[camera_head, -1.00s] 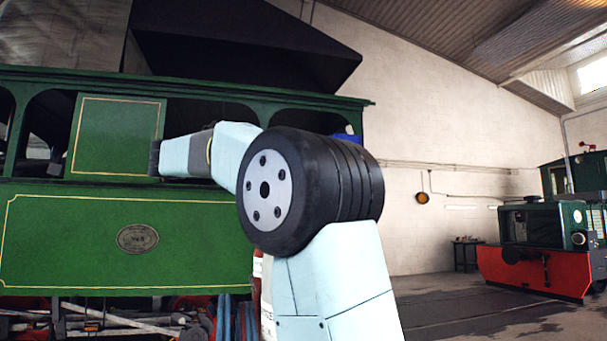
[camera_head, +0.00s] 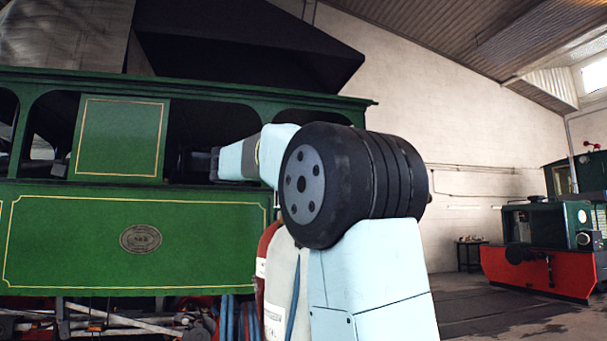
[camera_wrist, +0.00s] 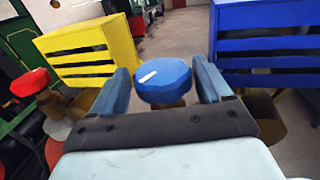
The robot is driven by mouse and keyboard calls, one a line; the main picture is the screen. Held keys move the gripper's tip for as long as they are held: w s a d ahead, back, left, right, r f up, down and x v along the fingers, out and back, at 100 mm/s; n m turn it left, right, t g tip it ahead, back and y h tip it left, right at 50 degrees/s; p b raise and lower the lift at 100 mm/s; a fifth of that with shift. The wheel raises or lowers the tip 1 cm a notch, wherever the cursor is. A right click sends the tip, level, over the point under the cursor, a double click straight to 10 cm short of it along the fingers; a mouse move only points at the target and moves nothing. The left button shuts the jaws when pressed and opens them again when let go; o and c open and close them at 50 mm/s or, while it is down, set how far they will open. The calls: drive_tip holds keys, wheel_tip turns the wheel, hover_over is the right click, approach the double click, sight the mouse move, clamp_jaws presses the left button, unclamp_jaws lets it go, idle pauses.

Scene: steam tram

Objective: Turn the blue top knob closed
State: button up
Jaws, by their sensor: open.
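The blue top knob (camera_wrist: 163,82) shows in the wrist view as a round, faceted cap with a white mark on its upper face. It sits on a brownish stem, partly hidden by my gripper's dark bar. My gripper (camera_wrist: 161,70) is open, with one finger on each side of the knob. I cannot tell how far the fingers reach down past the knob. In the head view the knob is not visible and my arm covers part of the scene.
A yellow slatted crate (camera_wrist: 88,52) stands behind left of the knob and a blue slatted crate (camera_wrist: 265,42) behind right. A red knob (camera_wrist: 30,82) is at the left. In the head view a green tram (camera_head: 75,240) fills the left; open floor (camera_head: 480,305) lies right.

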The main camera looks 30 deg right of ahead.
drive_tip(key=shift+a, duration=0.1)
drive_tip(key=c, duration=0.8)
drive_tip(key=shift+o, duration=0.2)
drive_tip(key=shift+g, duration=0.3)
drive_tip(key=m+g, duration=0.3)
drive_tip(key=g, duration=0.1)
drive_tip(key=shift+w+y, duration=0.25)
drive_tip(key=shift+y, duration=0.15)
drive_tip(key=m+g+y, duration=0.2)
drive_tip(key=m+g, duration=0.1)
drive_tip(key=g, duration=0.1)
drive_tip(key=shift+w+g, duration=0.15)
drive_tip(key=shift+g, duration=0.25)
drive_tip(key=shift+w+d+m+g+y, duration=0.1)
drive_tip(key=shift+d+m+g+y, duration=0.05)
drive_tip(key=shift+m+g+y, duration=0.7)
drive_tip(key=shift+w+d+m+g+y, duration=0.1)
drive_tip(key=shift+m+g+y, duration=0.65)
drive_tip(key=shift+y, duration=0.1)
drive_tip(key=shift+d+m+g+y, duration=0.15)
drive_tip(key=shift+m+g+y, duration=0.85)
drive_tip(key=shift+m+y, duration=0.3)
drive_tip(key=shift+f+m+g+y, duration=0.1)
drive_tip(key=shift+m+g+y, duration=0.25)
drive_tip(key=shift+y, duration=0.45)
